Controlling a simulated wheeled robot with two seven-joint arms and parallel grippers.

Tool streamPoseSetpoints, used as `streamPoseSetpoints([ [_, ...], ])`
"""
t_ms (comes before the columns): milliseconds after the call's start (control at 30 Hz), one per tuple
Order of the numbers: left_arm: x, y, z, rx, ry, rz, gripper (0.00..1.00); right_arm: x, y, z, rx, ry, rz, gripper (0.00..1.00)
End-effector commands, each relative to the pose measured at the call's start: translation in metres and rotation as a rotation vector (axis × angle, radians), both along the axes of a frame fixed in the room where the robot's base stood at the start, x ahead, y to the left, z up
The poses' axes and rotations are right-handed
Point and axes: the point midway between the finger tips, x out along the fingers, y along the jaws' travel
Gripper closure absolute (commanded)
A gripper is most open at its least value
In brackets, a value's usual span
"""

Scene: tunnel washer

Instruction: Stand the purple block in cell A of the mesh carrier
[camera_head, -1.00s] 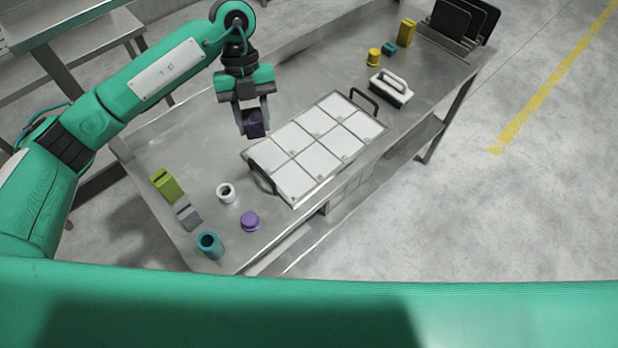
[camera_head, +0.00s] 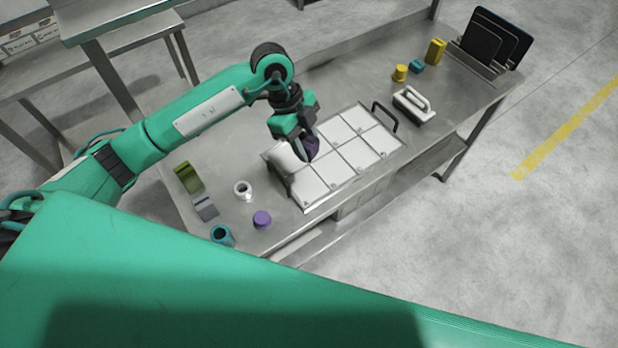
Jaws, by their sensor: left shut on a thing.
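The mesh carrier (camera_head: 355,153) lies on the steel table, a framed tray with white square panels over its cells and dark handles at its ends. My left gripper (camera_head: 303,150) is over its far-left part, shut on the dark purple block (camera_head: 312,147). The block is low, at the panels, and partly hidden by the fingers. I cannot tell whether it touches the carrier or enters a cell. A white panel (camera_head: 285,156) beside the gripper looks tilted up. No cell letters are readable. My right gripper is not in view.
Left of the carrier are a green block (camera_head: 187,177), a grey block (camera_head: 205,208), a white ring (camera_head: 243,190), a teal cup (camera_head: 222,235) and a purple round piece (camera_head: 262,219).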

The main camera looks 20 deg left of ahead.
Motion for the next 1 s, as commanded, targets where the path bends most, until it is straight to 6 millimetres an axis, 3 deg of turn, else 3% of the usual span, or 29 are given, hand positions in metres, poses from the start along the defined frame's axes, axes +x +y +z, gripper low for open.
streamPoseSetpoints([
  [200, -0.001, 0.0, -0.057, 0.0, 0.005, 0.0, 0.94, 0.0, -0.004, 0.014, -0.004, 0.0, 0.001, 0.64],
  [400, -0.001, 0.0, -0.096, 0.0, 0.001, -0.003, 0.94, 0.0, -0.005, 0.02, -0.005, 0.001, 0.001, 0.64],
  [667, 0.0, 0.0, -0.117, -0.001, 0.001, -0.003, 0.94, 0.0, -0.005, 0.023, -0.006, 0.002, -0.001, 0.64],
  [867, -0.001, -0.001, -0.146, -0.001, 0.001, -0.003, 0.94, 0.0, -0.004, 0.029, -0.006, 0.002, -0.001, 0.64],
  [1000, 0.0, 0.0, -0.15, -0.002, -0.002, -0.003, 0.94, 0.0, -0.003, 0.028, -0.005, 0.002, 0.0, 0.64],
])
